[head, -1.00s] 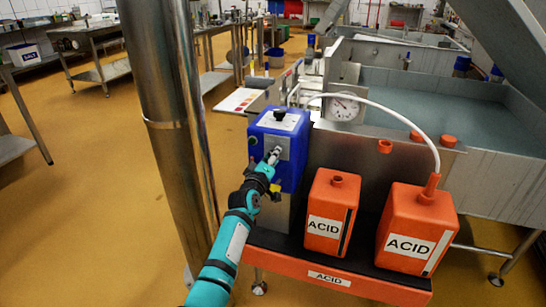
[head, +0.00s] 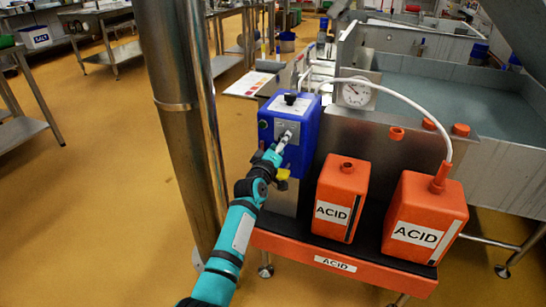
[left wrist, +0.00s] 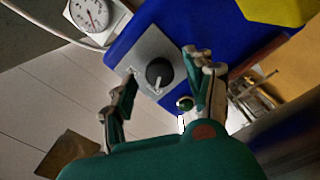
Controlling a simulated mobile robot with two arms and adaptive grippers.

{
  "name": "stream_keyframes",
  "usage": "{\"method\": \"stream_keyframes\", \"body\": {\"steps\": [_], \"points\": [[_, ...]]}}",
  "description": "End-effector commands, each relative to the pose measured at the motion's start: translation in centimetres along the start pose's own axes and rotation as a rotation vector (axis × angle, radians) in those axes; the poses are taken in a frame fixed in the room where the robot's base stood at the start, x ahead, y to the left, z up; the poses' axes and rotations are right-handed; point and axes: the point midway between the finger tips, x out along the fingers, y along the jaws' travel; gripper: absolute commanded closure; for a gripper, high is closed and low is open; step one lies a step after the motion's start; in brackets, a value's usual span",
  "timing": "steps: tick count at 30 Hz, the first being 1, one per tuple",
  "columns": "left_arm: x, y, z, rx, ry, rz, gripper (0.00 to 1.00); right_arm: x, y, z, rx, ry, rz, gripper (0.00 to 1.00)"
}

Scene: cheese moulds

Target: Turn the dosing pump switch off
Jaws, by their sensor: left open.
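The dosing pump (head: 309,134) is a blue box on the left of the acid stand in the head view. Its switch, a round black knob (left wrist: 158,72) with a white pointer line, sits on a grey plate (left wrist: 172,45) in the left wrist view. The line points down in that picture. My left gripper (head: 284,143) is at the pump's front face. In the left wrist view its fingers (left wrist: 161,66) are open, one on each side of the knob, with visible gaps. In the head view the gripper hides the knob. My right gripper is not in view.
Two orange acid canisters (head: 341,199) (head: 425,219) stand right of the pump on a black-topped stand with an orange front (head: 345,266). A white hose arches above them. A dial gauge (head: 355,93) is behind. A steel column (head: 178,130) stands left of the pump.

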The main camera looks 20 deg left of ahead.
Motion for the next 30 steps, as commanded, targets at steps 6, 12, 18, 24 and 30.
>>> {"method": "stream_keyframes", "body": {"steps": [6,12,18,24,30], "points": [[-4.7,-0.2,0.1,-0.002,0.0,-0.002,0.45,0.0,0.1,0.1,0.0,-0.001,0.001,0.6],[-8.3,-0.1,0.0,-0.002,0.0,-0.002,0.45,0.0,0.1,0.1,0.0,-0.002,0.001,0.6],[-10.0,-0.1,0.0,-0.002,0.0,-0.001,0.45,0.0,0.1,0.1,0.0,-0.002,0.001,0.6],[-10.2,-0.1,0.0,-0.002,0.0,-0.001,0.45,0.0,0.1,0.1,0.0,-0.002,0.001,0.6],[-10.2,-0.1,0.0,-0.002,0.0,-0.001,0.45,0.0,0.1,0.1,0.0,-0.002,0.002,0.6]]}}
